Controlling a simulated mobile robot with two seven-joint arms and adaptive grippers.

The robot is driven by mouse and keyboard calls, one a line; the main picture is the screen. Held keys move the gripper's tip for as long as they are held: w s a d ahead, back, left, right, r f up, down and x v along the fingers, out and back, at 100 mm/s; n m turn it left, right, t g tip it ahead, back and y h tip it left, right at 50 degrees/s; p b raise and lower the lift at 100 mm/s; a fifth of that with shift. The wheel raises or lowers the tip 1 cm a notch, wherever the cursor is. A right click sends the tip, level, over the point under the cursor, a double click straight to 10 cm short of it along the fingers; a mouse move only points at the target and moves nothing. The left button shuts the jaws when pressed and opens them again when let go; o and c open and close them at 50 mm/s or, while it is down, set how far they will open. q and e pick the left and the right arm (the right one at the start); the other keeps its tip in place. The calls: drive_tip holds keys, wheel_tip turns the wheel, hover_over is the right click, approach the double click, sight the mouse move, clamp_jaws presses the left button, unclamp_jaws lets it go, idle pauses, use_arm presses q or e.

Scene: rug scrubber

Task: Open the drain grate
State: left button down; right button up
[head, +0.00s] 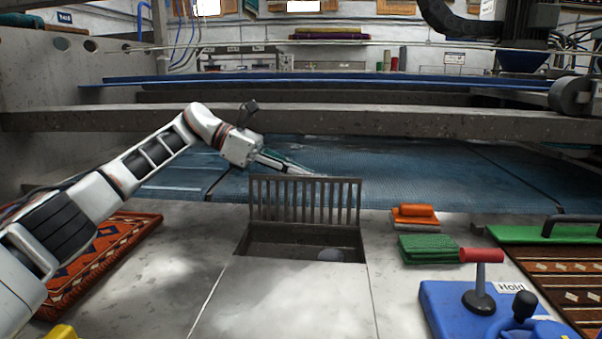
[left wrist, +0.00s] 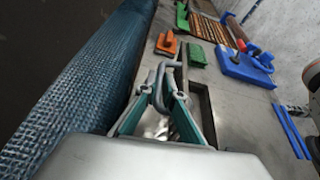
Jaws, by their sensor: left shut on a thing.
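The drain grate (head: 305,200) is a dark grey barred panel. It stands raised, nearly upright, at the far edge of the drain opening (head: 265,242) in the pale floor. My left gripper (head: 300,169) is at the top of the grate, on its far side. In the left wrist view the teal fingers of my left gripper (left wrist: 160,98) are shut on the grate's grey looped handle (left wrist: 163,72). The open drain (left wrist: 203,105) shows beside the fingers there. A small rounded grey thing (head: 331,254) lies in the drain. My right gripper is not in view.
A blue mesh belt (head: 400,165) lies behind the grate, under a grey beam (head: 350,121). A patterned rug (head: 115,245) lies left. Floor before the drain is clear.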

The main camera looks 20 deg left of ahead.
use_arm(q)
drive_tip(key=shift+w+a+f, duration=0.1)
drive_tip(key=shift+w+f, duration=0.05)
idle(0.4)
drive_tip(key=c, duration=2.4)
unclamp_jaws()
drive_tip(key=shift+c, duration=0.2)
drive_tip(key=shift+f, duration=0.1)
drive_tip(key=v, duration=1.2)
drive_tip(key=shift+r, duration=0.25)
